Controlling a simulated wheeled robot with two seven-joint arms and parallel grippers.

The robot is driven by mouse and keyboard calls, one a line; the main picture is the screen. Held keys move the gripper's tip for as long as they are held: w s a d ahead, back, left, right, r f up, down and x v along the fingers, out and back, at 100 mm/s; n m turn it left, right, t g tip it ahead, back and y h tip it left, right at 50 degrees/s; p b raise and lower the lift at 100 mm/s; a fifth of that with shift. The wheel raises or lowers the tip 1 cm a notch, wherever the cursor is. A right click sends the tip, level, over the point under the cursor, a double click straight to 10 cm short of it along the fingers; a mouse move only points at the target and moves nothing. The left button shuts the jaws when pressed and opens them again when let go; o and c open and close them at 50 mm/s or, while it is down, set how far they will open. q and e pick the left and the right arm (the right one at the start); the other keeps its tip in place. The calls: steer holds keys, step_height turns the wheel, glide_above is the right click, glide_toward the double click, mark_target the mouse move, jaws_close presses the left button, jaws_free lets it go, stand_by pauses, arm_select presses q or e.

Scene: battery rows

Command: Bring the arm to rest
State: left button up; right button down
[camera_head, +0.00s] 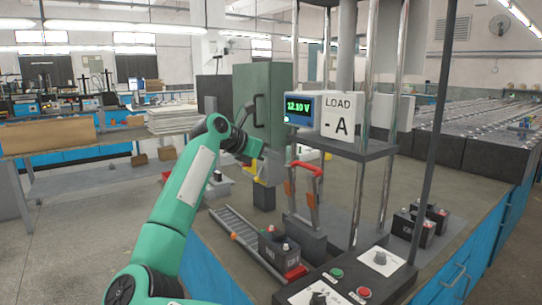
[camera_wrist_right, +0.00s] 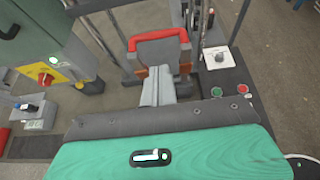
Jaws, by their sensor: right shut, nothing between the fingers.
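My right arm reaches in from the bottom of the head view over the bench (camera_head: 350,180). Its gripper (camera_head: 264,168) hangs in front of the green cabinet, left of the red-handled fixture (camera_head: 304,172). In the right wrist view the gripper fingers (camera_wrist_right: 157,88) are shut with nothing between them. They point toward the fixture's red handle (camera_wrist_right: 158,40), which lies beyond the tips; I cannot tell the exact gap. My left gripper is in neither view.
The green cabinet (camera_head: 277,95) stands close behind the gripper. A meter reading 12.10 V (camera_head: 299,107) and metal posts are to the right. A roller track (camera_head: 246,240), a dark battery (camera_head: 278,246), more batteries (camera_head: 413,228) and a button panel (camera_head: 350,285) occupy the bench.

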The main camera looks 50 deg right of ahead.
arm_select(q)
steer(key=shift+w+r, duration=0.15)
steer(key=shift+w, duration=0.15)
